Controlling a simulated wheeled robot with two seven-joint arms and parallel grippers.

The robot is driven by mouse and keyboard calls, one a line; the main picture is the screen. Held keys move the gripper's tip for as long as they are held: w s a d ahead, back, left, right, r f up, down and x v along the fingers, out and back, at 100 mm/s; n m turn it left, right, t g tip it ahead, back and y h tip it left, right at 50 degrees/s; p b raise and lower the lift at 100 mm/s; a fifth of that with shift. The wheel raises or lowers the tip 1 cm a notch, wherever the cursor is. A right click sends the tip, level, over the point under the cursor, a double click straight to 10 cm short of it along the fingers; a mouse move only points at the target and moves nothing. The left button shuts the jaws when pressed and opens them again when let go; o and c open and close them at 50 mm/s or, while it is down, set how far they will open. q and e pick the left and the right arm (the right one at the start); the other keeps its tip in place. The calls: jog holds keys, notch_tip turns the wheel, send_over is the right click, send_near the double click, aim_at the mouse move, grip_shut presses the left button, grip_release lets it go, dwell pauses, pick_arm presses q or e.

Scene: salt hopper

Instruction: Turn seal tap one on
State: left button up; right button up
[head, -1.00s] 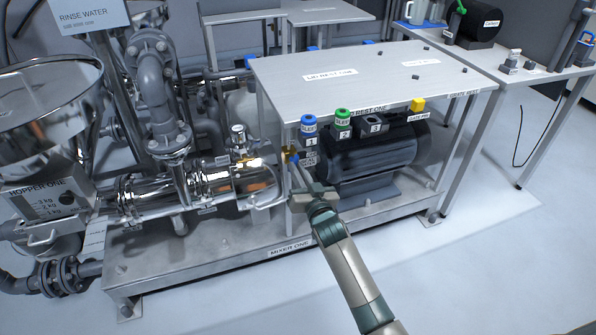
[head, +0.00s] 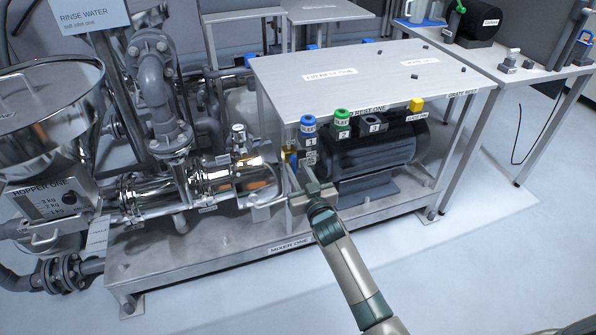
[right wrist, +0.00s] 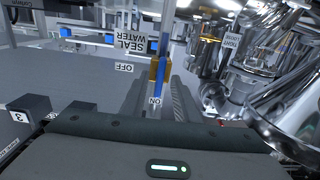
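The seal tap is a small brass body (head: 289,152) with a blue lever (head: 293,161) at the left front of the mixer one frame. My right gripper (head: 301,172) is at the tap. In the right wrist view its dark fingers (right wrist: 158,98) are apart, with the lever between or just beyond their tips; contact is unclear. My left gripper is out of view.
A motor (head: 370,150) stands right of the tap under a metal table top (head: 360,75). Blue (head: 308,122), green (head: 342,117) and yellow (head: 416,105) parts line its front edge. A shiny pipe (head: 235,180) lies close left. The floor in front is clear.

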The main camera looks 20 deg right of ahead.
jog(key=shift+s, duration=0.1)
